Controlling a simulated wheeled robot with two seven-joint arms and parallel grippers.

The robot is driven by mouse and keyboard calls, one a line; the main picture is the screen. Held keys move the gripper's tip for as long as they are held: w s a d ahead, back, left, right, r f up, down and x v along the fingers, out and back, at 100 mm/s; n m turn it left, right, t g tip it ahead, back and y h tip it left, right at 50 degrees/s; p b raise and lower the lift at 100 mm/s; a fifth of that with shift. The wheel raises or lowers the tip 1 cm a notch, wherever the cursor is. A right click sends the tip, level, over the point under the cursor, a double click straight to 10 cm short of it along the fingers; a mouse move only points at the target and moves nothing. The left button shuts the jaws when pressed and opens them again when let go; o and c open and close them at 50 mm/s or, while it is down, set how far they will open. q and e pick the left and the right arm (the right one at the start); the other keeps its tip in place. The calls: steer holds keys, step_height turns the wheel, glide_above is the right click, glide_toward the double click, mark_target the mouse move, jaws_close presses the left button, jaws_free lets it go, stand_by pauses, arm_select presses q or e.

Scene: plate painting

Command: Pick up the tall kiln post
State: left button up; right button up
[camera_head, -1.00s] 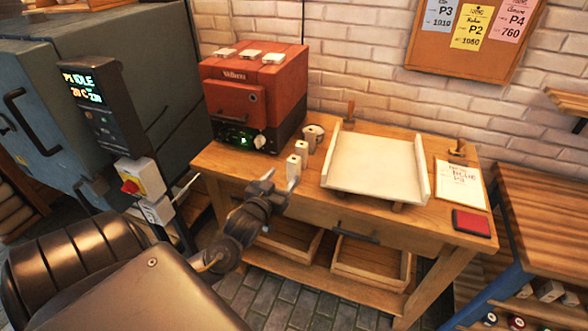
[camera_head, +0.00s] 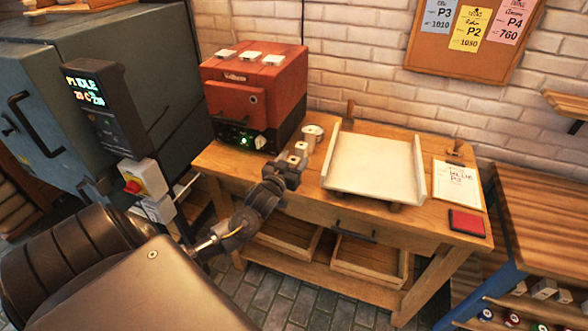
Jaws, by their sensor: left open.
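Small pale kiln posts stand on the wooden workbench (camera_head: 400,213), between the red kiln and the white tray. The rear post (camera_head: 301,148) shows its top. A nearer post (camera_head: 293,159) is largely hidden behind my left gripper (camera_head: 291,168). I cannot tell from this view which post is the tallest. My left gripper is open at the nearer post, its fingers overlapping it in the picture. Whether the fingers touch the post is hidden. My right gripper is not in view.
A red kiln (camera_head: 252,92) stands left of the posts, a small cup (camera_head: 312,133) behind them. A white tray (camera_head: 372,170) with raised sides lies to the right. Farther right are a paper sheet (camera_head: 457,183) and a red pad (camera_head: 467,223).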

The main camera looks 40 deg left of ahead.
arm_select(q)
steer(key=shift+x, duration=1)
steer(key=shift+d, duration=0.1)
steer(key=c, duration=1.2)
